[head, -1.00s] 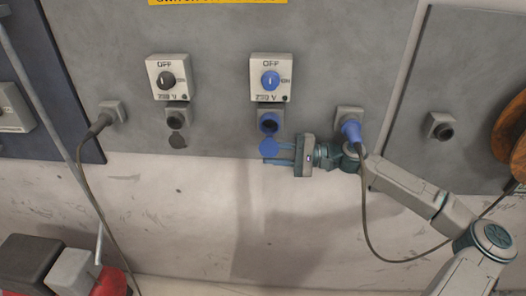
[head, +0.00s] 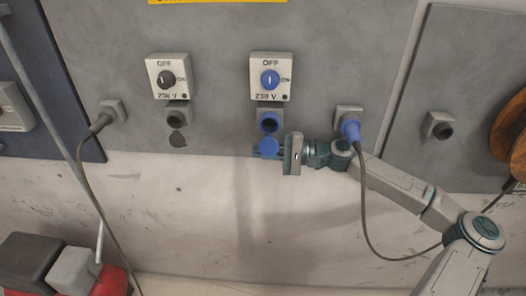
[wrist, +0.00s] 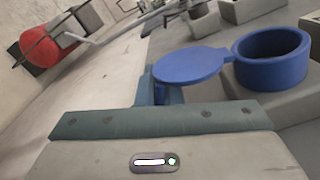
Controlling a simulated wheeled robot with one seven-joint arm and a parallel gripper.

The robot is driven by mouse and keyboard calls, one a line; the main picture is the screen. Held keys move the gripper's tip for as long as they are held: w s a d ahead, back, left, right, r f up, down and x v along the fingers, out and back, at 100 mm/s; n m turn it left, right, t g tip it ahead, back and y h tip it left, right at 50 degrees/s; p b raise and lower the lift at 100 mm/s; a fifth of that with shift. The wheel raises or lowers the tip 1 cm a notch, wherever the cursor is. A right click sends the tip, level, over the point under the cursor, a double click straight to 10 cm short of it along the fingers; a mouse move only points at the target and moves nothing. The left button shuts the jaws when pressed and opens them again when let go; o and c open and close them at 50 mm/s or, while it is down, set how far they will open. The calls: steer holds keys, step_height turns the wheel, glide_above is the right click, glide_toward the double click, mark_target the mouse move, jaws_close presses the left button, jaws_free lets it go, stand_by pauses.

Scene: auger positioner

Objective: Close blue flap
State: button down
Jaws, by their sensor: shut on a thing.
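The blue flap (head: 265,146) hangs open below the blue socket (head: 270,122) in the head view. In the wrist view the flap (wrist: 190,66) is a round blue lid joined to the rim of the open socket (wrist: 272,57). My gripper (head: 270,151) reaches in from the right at the flap. Its fingers are mostly hidden behind the flap in the head view; in the wrist view a finger shows under the flap's near side. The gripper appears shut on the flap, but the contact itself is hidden.
A switch box with a blue knob (head: 270,79) sits above the socket. A blue plug (head: 350,129) with a hanging cable is to the right, close to my arm. The wall below is clear.

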steer(key=shift+s+r, duration=0.1)
steer(key=s+m+p, duration=0.1)
steer(key=m+p, duration=0.2)
steer(key=p, duration=0.1)
steer(key=s+r+m+p, duration=0.1)
steer(key=s+m+p, duration=0.1)
steer(key=m+p, duration=0.2)
steer(key=s+m+p, duration=0.2)
steer(key=m+p, duration=0.1)
steer(key=p, duration=0.2)
steer(key=shift+r, duration=0.25)
steer(key=shift+m, duration=0.4)
steer(key=c, duration=1.6)
jaws_free()
steer(key=shift+f, duration=0.15)
